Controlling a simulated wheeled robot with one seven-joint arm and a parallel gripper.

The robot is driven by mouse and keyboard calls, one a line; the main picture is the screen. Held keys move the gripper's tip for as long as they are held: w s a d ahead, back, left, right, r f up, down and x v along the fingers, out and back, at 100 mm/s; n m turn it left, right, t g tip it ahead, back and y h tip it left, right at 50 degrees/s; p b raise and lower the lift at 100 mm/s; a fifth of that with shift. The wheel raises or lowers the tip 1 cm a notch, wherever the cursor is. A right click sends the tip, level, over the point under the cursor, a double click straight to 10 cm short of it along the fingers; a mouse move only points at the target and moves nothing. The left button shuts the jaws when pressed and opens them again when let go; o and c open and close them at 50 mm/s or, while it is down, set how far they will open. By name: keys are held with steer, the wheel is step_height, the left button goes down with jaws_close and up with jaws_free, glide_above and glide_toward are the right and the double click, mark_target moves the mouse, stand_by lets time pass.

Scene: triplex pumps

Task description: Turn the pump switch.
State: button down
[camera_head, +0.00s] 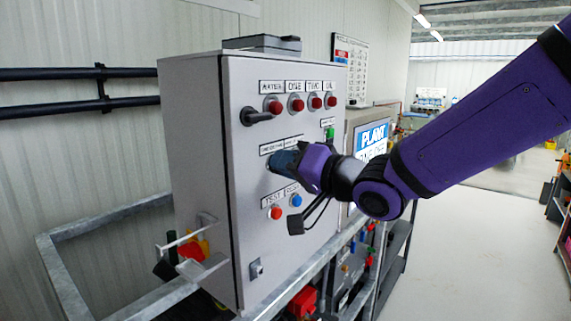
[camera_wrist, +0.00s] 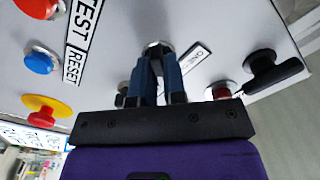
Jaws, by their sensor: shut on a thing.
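The pump switch (camera_wrist: 157,46) shows as a small silver round piece on the panel at my fingertips in the wrist view; most of it is hidden by the fingers. My gripper (camera_wrist: 156,58) has its two blue fingers close together and shut on it. In the head view my gripper (camera_head: 274,164) reaches the grey control panel (camera_head: 240,205) from the right, at the middle row under small labels. The fingers cover the switch there, so its angle cannot be told.
Several red lamps (camera_head: 296,103) and a black handle (camera_head: 257,117) sit above. A red button (camera_head: 275,212) and a blue button (camera_head: 296,200) sit below. A yellow-and-red knob (camera_wrist: 42,110) shows in the wrist view. Metal rails (camera_head: 70,275) run below; floor at right is clear.

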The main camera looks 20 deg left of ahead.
stand_by(0.4)
steer(key=c, duration=1.2)
jaws_free()
steer(key=v, duration=1.1)
steer(key=shift+f, duration=0.1)
steer(key=shift+a, duration=0.1)
steer(key=w+d+m+t+h, duration=0.1)
steer(key=d+m+t+h, duration=0.15)
steer(key=d+h, duration=0.65)
steer(key=w+d+m+t+h, duration=0.25)
steer(key=d+h, duration=0.25)
steer(key=d, duration=0.8)
steer(key=s+d+f+g+h, duration=0.1)
steer(key=s+d+g, duration=0.1)
steer(key=s+d, duration=0.2)
steer(key=s+d+f+g, duration=0.1)
steer(key=s+d, duration=0.3)
steer(key=s, duration=0.4)
steer(key=s+d+f+g+h, duration=0.1)
steer(key=s+d+f+g, duration=0.1)
steer(key=s+d, duration=0.3)
steer(key=shift+s+g+h, duration=0.3)
steer(key=shift+s+g, duration=0.45)
steer(key=shift+g, duration=0.05)
